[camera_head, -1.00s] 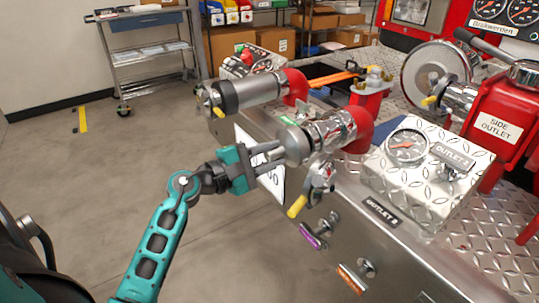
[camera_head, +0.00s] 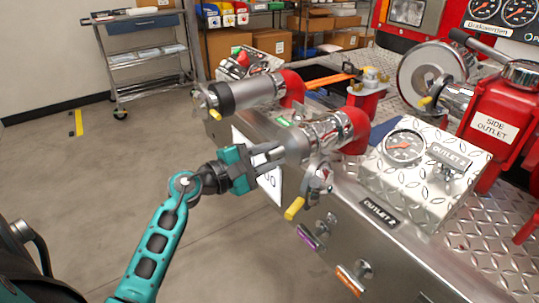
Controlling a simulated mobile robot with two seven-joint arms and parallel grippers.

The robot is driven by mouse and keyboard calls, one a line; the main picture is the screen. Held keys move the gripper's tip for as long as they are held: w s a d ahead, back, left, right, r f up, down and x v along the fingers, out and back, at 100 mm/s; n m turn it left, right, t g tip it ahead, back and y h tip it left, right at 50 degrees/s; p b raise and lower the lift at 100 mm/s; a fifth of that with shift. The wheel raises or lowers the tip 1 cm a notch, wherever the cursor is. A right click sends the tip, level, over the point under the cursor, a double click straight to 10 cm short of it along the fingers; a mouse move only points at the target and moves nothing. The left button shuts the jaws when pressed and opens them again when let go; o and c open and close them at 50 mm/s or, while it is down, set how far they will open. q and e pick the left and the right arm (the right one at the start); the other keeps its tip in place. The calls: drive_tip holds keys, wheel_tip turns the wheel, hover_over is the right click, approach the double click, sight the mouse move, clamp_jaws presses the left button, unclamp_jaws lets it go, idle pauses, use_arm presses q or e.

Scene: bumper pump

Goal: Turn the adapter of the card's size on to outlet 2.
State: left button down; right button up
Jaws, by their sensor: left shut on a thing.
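The silver adapter (camera_head: 294,144) sits at the open end of the chrome outlet 2 pipe (camera_head: 328,133), in line with it. Whether its thread is seated I cannot tell. My left gripper (camera_head: 277,155) is shut on the adapter from the left. The fingers hide part of it. Outlet 2 joins a red elbow (camera_head: 356,127), and the plate "OUTLET 2" (camera_head: 380,213) is on the panel edge to its right. A white card (camera_head: 271,187) with dark print stands behind the gripper on the panel front. Its print is partly hidden. My right gripper is not in view.
A valve with a yellow handle (camera_head: 294,208) hangs just below outlet 2. Another capped outlet (camera_head: 250,94) lies behind, to the left. A diamond-plate gauge box (camera_head: 425,165) stands to the right. A steel cart (camera_head: 145,60) is at the back left. The floor on the left is clear.

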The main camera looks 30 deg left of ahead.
use_arm(q)
drive_tip(key=shift+b+x, duration=0.3)
drive_tip(key=shift+x, duration=1.1)
idle(1.0)
drive_tip(key=shift+m+b, duration=0.3)
drive_tip(key=shift+b, duration=0.1)
drive_tip(key=m+b, duration=0.2)
drive_tip(key=shift+f+b, duration=0.15)
drive_tip(key=shift+b, duration=0.2)
drive_tip(key=shift+m+b, duration=0.8)
drive_tip(key=shift+m, duration=0.1)
drive_tip(key=shift+r+m, duration=0.2)
drive_tip(key=shift+m, duration=0.2)
